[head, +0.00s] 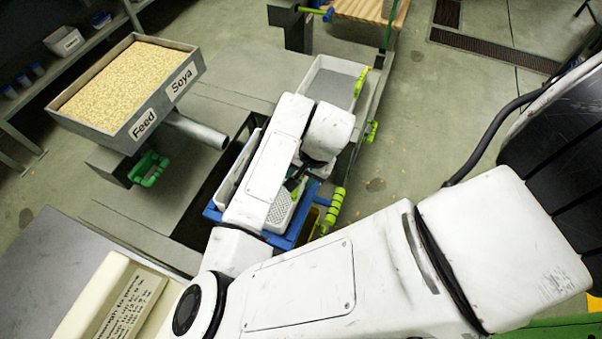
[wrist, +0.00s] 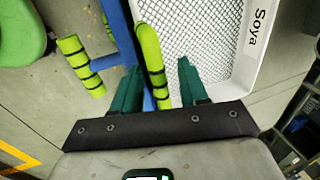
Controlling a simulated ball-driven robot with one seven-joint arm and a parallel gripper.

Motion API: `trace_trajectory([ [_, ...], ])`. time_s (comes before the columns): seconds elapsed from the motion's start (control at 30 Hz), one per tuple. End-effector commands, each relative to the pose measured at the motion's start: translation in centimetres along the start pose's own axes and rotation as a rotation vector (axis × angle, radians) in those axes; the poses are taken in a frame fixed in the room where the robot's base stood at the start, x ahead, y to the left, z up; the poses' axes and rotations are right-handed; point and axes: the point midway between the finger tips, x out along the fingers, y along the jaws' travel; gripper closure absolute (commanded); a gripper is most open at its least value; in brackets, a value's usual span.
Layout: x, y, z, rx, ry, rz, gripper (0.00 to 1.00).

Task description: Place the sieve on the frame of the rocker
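The sieve (wrist: 205,30) is a white-rimmed tray with a mesh floor and a "Soya" label, seen in the wrist view. Part of it also shows beneath my arm in the head view (head: 281,208). A blue frame (wrist: 119,32), apparently the rocker's, runs beside it and also shows around it in the head view (head: 284,241). My gripper (wrist: 158,84) is open, with its green fingers on either side of a yellow-green handle (wrist: 151,60) at the sieve's edge. Gaps show beside the handle. My arm hides much of the sieve, so I cannot tell how it rests on the frame.
Another yellow-green handle (wrist: 80,65) with black bands stands left of the blue frame. A feed tray labelled "Feed Soya" (head: 150,112) stands at left. A white tray (head: 311,84) lies beyond my arm. Open floor (head: 440,110) is at right.

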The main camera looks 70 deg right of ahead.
Motion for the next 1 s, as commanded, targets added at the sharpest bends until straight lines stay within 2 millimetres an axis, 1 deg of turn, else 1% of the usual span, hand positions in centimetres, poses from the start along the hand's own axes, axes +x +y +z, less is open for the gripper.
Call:
trace_trajectory([
  [0.23,-0.1,0.0,0.0,0.0,0.0,0.0,0.54],
  [0.37,-0.8,0.0,-0.1,0.001,0.003,0.0,0.54],
  [0.47,-2.1,0.0,-0.1,0.001,0.004,0.0,0.54],
  [0.8,-8.9,0.0,-0.1,0.003,0.004,-0.001,0.54],
  [0.9,-10.3,0.0,-0.1,0.002,0.004,-0.001,0.54],
  [1.0,-11.4,0.1,-0.1,0.003,0.003,0.0,0.54],
])
